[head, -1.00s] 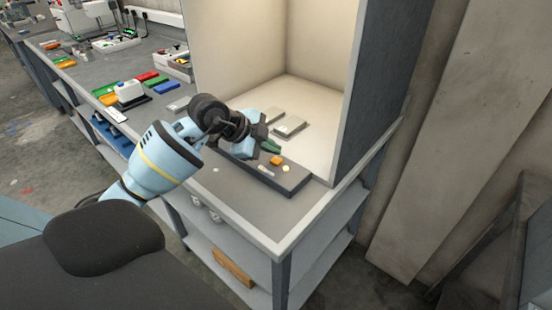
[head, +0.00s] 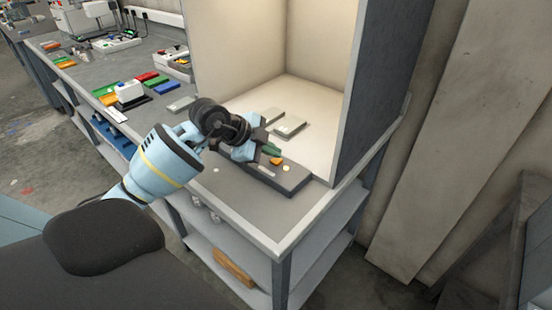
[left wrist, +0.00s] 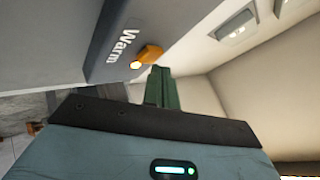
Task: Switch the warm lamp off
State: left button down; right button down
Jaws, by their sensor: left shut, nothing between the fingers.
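The warm lamp's orange switch (head: 277,161) sits on the dark control strip (head: 290,183) along the front of the light booth. In the left wrist view the orange switch (left wrist: 150,54) stands by the white word "Warm" (left wrist: 121,46). A small round indicator (left wrist: 136,65) beside it glows yellowish; it also shows in the head view (head: 286,168). The booth interior is lit in a warm tone. My left gripper (head: 274,151) is shut and empty, its green fingertips (left wrist: 161,74) close by the switch. I cannot tell whether they touch it. My right gripper is out of view.
The booth (head: 376,95) has tall side walls around the arm's reach. Flat grey panels (head: 289,126) lie on its floor. Coloured blocks and a white-topped container (head: 129,91) are on the bench to the left. The bench's front corner is clear.

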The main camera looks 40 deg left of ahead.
pick_arm(q)
jog(key=shift+f, duration=0.3)
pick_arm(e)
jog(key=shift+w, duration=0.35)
pick_arm(q)
jog(key=shift+f, duration=0.2)
jog(key=shift+r, duration=0.1)
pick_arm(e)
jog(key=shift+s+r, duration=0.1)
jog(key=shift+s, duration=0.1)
pick_arm(q)
jog(key=shift+r+p, duration=0.4)
jog(key=shift+r, duration=0.1)
jog(key=shift+r+p, duration=0.35)
jog(key=shift+r, duration=0.05)
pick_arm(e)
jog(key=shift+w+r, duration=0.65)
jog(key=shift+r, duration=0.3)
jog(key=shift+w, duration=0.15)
